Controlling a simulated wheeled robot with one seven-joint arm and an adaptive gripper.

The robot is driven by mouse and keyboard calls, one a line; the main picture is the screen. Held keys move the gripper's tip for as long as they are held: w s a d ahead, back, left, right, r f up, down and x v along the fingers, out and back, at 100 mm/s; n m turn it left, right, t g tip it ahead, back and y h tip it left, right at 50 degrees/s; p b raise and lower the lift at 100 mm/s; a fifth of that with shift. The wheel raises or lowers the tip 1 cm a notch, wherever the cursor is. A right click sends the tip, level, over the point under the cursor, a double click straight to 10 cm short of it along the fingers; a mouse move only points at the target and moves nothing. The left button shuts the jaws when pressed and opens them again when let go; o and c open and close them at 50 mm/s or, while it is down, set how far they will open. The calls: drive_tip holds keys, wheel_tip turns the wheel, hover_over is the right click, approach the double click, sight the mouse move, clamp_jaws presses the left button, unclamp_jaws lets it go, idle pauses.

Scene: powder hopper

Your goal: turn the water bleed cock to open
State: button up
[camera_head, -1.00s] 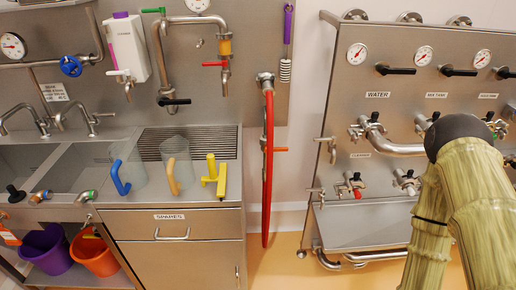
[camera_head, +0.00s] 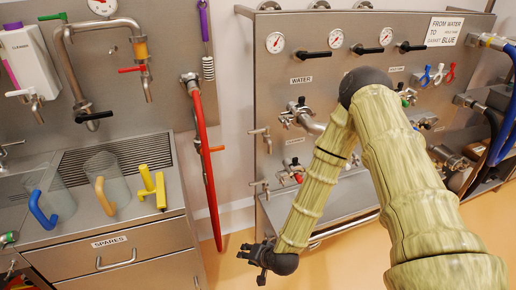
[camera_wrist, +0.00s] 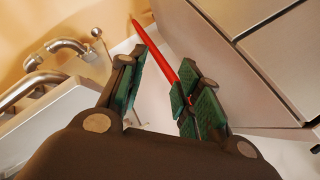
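The steel panel carries a WATER label (camera_head: 301,80) on its left part. Two small T-handled cocks stick out at the panel's left edge, an upper cock (camera_head: 262,135) and a lower cock (camera_head: 262,187). No readable tag shows which one is the water bleed cock. My gripper (camera_head: 262,262) hangs low in front of the panel's lower left corner, well below both cocks. In the wrist view my gripper (camera_wrist: 163,65) has its green-padded fingers apart, with nothing held. The red hose shows beyond them. Neither small cock is clearly identifiable in the wrist view.
The red hose (camera_head: 207,165) hangs left of the panel. The spares cabinet (camera_head: 120,262) stands at left, with a blue handle, an orange handle and a yellow tool on top. A pipe (camera_head: 310,122) and valves project from the panel. Floor between cabinet and panel is clear.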

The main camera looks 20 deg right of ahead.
drive_tip(key=w+d+r+m+t, duration=0.1)
drive_tip(key=w+r+t, duration=0.15)
drive_tip(key=w, duration=0.25)
drive_tip(key=w+r+m+t, duration=0.1)
drive_tip(key=w+r+m, duration=0.15)
drive_tip(key=w, duration=0.25)
drive_tip(key=m+t+h+b, duration=0.3)
drive_tip(key=m+t, duration=0.4)
approach(254, 133)
drive_tip(key=w, duration=0.2)
drive_tip(key=w+b, duration=0.1)
drive_tip(key=w, duration=0.5)
drive_tip(key=shift+w+a+f, duration=0.1)
drive_tip(key=shift+w, duration=0.15)
drive_tip(key=shift+w+a+b, duration=0.1)
drive_tip(key=shift+w+b, duration=0.5)
drive_tip(key=shift+w, duration=0.6)
clamp_jaws()
